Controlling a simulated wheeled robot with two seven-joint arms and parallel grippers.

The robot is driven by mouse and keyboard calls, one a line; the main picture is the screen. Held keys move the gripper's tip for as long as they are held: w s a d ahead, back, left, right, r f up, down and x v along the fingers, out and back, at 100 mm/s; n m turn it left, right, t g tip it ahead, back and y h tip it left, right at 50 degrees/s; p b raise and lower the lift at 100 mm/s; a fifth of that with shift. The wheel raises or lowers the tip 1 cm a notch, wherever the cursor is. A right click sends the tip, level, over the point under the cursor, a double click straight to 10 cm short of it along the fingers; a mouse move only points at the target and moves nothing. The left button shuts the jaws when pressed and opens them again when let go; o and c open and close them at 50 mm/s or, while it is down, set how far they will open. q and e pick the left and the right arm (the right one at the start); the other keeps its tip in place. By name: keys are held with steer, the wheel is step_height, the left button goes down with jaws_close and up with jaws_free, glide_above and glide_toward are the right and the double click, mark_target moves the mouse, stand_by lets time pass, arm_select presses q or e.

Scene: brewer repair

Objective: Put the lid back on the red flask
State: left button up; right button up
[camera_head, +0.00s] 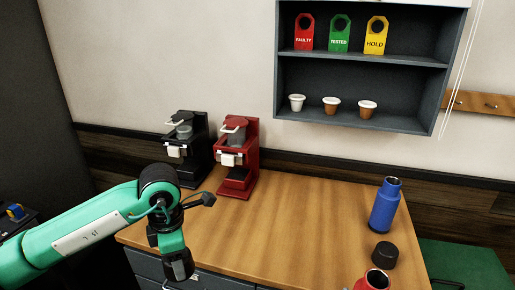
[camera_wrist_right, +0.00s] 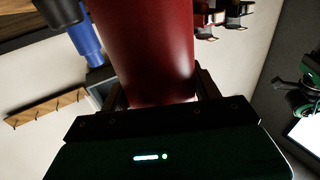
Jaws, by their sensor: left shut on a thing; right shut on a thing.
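The red flask (camera_head: 377,280) shows at the bottom edge of the head view with its mouth uncovered. In the right wrist view my right gripper (camera_wrist_right: 161,92) is shut on the red flask (camera_wrist_right: 145,45), one finger on each side. A black lid (camera_head: 385,255) sits on the table just behind the red flask. A blue flask (camera_head: 385,205) stands upright farther back, with its top open.
A black brewer (camera_head: 188,148) and a red brewer (camera_head: 238,158) stand at the back left of the wooden table (camera_head: 300,225). A wall shelf (camera_head: 365,62) holds tags and several cups. The table's middle is clear. A green surface (camera_head: 465,268) lies at the right.

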arm_select(q)
steer(key=m, duration=0.4)
steer(key=shift+a+f+m, duration=0.35)
steer(key=shift+a+m, duration=0.05)
arm_select(e)
steer(key=f+h, duration=0.1)
steer(key=w+a+m, duration=0.1)
steer(key=f+h, duration=0.1)
steer(key=shift+w+a+f+m+h, duration=0.25)
steer(key=shift+f+m+h, duration=0.05)
steer(key=shift+f, duration=0.05)
arm_select(q)
steer(key=a+m, duration=0.1)
steer(key=m, duration=0.5)
steer(key=f+m, duration=0.1)
steer(key=m, duration=0.4)
steer(key=a+f+m, duration=0.1)
steer(key=m, duration=0.5)
steer(key=shift+a+f+m, duration=0.15)
steer(key=shift+a+m, duration=0.15)
steer(key=shift+a, duration=0.05)
arm_select(e)
steer(key=shift+w+a+f+h, duration=0.25)
steer(key=shift+a+f+h, duration=0.05)
steer(key=shift+a+f, duration=0.15)
